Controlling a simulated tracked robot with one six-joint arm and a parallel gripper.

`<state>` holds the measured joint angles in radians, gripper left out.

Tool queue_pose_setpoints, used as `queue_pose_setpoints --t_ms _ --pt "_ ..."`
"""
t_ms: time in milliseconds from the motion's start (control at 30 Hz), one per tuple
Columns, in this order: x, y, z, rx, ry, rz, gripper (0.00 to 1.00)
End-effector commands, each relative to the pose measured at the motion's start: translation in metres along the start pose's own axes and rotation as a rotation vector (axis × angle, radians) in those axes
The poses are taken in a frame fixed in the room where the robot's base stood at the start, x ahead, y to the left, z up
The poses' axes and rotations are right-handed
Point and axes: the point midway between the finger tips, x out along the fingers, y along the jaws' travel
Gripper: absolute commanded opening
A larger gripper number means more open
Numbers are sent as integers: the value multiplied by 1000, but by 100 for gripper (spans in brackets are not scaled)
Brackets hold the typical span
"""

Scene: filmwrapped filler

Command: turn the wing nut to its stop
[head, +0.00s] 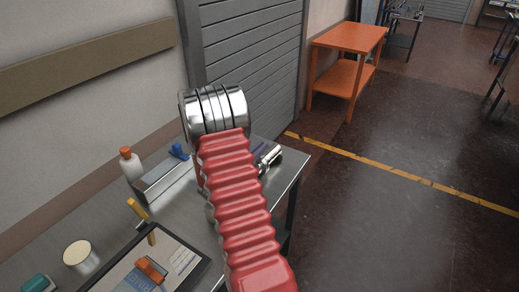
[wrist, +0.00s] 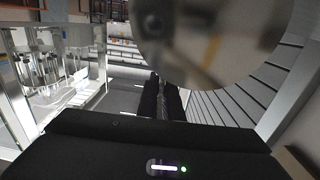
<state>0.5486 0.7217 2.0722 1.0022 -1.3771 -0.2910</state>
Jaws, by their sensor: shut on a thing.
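My gripper (wrist: 163,84) shows in the wrist view as two dark fingers rising from a wide black body. They are close together on a thin, bright metallic piece (wrist: 162,104), which fits the wing nut, though its wings cannot be made out. How far it is turned cannot be told. In the head view my own red ribbed arm hides the gripper's fingers and the wing nut. A shiny metal and dark object (head: 268,156) shows partly beside the arm at the bench's far end.
The grey bench (head: 290,178) carries a white bottle (head: 130,163), a tray with a blue item (head: 179,151), a round tub (head: 80,256) and a dark-framed board (head: 205,262).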

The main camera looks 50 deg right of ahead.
Motion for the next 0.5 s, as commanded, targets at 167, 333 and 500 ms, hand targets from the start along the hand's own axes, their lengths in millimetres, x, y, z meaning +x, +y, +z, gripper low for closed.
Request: queue_pose_setpoints --t_ms 167,333,500 --pt "0 -1 0 1 2 115 0" --pt "0 -1 0 2 1 235 0" --pt "0 -1 0 3 2 362 0"
